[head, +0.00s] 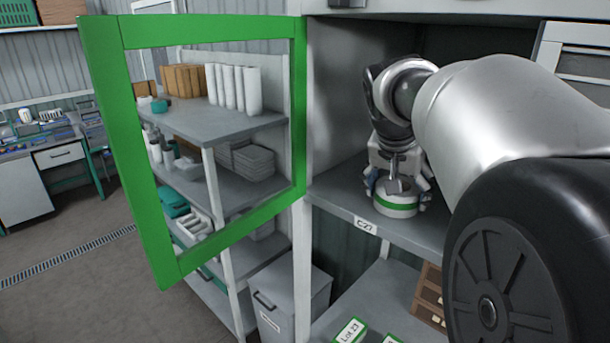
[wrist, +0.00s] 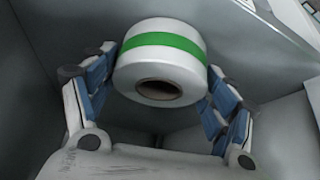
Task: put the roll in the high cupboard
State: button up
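The roll (head: 396,204) is white with a green band and an open core. It is inside the high cupboard, above the grey shelf board (head: 335,194) near its front edge. I cannot tell whether it rests fully on the board. My gripper (head: 398,186) reaches in from above with one finger on each side of the roll. In the wrist view the roll (wrist: 160,73) sits between the blue finger pads, which appear to touch its sides. The cupboard's green-framed door (head: 182,266) stands open to the left.
The label C21 (head: 365,225) is on the shelf edge. Below are a Lot 23 box (head: 350,331) and a brown divided box (head: 428,298). Cupboard walls stand close beside and behind my gripper. A stocked rack (head: 215,122) shows through the door frame.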

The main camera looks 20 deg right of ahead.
jog(key=shift+o, duration=1.4)
jog(key=shift+a+r, duration=0.1)
jog(key=shift+r, duration=0.4)
jog(key=v, duration=1.1)
jog(key=s+a+f+n+y, duration=0.2)
jog(key=s+a+f+n, duration=0.3)
jog(key=s+a+f, duration=0.3)
jog(key=s+a+f+n+t+y, duration=0.1)
jog(key=s+a+f+n+y, duration=0.2)
jog(key=a+f, duration=1.1)
jog(key=s+n, duration=0.3)
jog(key=s, duration=0.2)
jog(key=shift+f+p, duration=0.25)
jog(key=shift+p, duration=0.1)
jog(key=shift+f, duration=0.1)
